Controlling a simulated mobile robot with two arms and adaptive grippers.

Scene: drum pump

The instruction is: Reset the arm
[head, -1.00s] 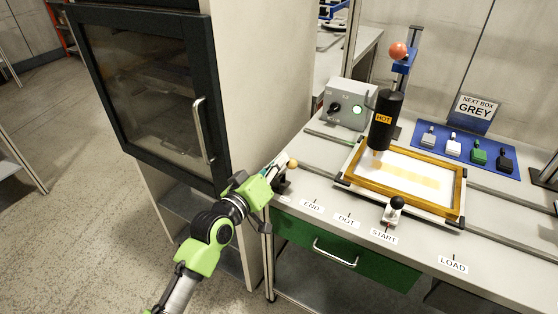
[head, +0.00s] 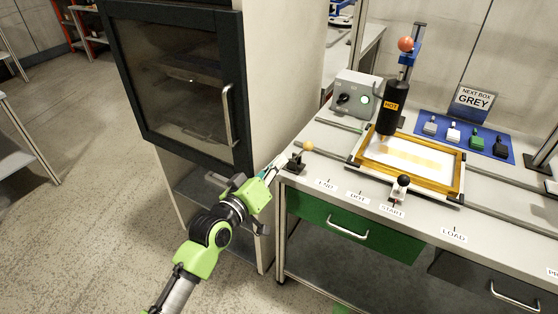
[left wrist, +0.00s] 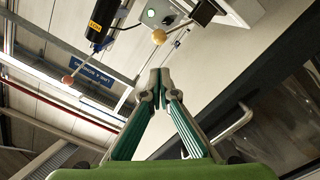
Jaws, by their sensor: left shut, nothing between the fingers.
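My left gripper (head: 279,163) is at the left end of the workbench, just left of a small lever with a tan ball knob (head: 307,146). In the left wrist view its fingers (left wrist: 158,78) meet at the tips with nothing between them. In that view the tan knob (left wrist: 158,37) is beyond the fingertips, apart from them. The black cylinder marked HOT (head: 389,108) stands over the wooden frame (head: 458,178) with a white sheet in it. My right gripper is not in view.
An oven-like cabinet with a glass door (head: 185,75) stands close left of my gripper. A green drawer (head: 345,220) is under the bench. A grey control box with a lit green button (head: 364,100) and a blue mat (head: 433,117) with several coloured pieces are farther back. A black-knobbed lever (head: 402,182) stands by START.

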